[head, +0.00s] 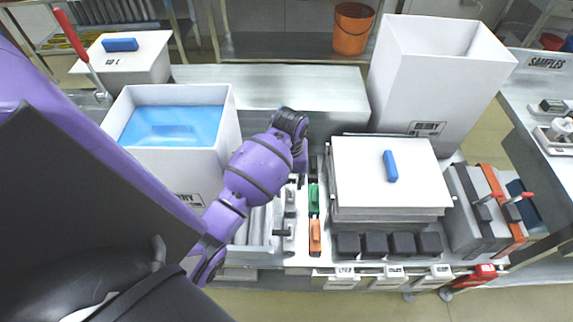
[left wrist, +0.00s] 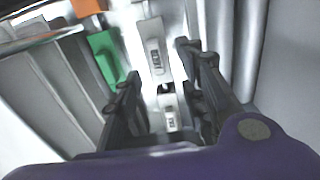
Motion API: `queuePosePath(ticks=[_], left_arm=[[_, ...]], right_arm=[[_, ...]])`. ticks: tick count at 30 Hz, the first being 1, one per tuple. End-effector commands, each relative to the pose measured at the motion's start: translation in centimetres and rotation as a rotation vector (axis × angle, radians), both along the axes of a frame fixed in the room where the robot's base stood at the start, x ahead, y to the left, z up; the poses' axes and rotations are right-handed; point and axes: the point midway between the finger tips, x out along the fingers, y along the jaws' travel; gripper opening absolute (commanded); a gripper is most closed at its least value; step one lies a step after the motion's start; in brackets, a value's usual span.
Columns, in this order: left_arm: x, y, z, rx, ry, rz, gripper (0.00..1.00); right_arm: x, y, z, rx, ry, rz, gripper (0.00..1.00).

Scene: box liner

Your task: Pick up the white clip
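My left gripper (head: 299,172) is over the narrow clip tray in the head view, fingers down at the tray's far end. In the left wrist view the gripper (left wrist: 163,80) has its fingers spread, with a gap between them. Two pale, labelled pieces show there: one white piece (left wrist: 155,50) beyond the fingertips and a smaller one (left wrist: 170,113) between the fingers. I cannot tell for sure which is the white clip. In the head view pale pieces (head: 290,196) lie left of a green clip (head: 314,199) and an orange clip (head: 315,236). My right gripper is out of view.
A white box (head: 228,130) with blue lining stands left of the gripper. A tall white box (head: 430,88) stands at back right. A stack of white sheets (head: 360,185) with a blue block (head: 390,166) is close on the right. Dark blocks (head: 375,245) line the front.

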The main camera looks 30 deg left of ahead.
Motion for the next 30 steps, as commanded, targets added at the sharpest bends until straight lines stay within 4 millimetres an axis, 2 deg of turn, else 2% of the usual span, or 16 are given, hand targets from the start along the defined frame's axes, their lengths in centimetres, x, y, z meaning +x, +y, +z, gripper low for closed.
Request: queuePosePath(ticks=[9, 13, 17, 23, 30], left_arm=[[-0.3, -0.3, -4.2, -0.001, 0.004, 0.000, 0.38], [-0.2, -0.4, -5.9, -0.001, 0.002, 0.000, 0.38], [-0.1, -0.4, -6.8, 0.000, -0.001, 0.000, 0.38], [-0.2, -0.4, -6.9, 0.001, -0.001, 0.000, 0.38], [-0.2, -0.4, -6.9, 0.000, 0.000, 0.000, 0.08]], right_arm=[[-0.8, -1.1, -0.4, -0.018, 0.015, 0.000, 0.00], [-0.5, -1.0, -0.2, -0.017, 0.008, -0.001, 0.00], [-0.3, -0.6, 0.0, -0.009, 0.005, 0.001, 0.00], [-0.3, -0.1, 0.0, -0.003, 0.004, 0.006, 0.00], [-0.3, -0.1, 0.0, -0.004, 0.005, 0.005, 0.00]])
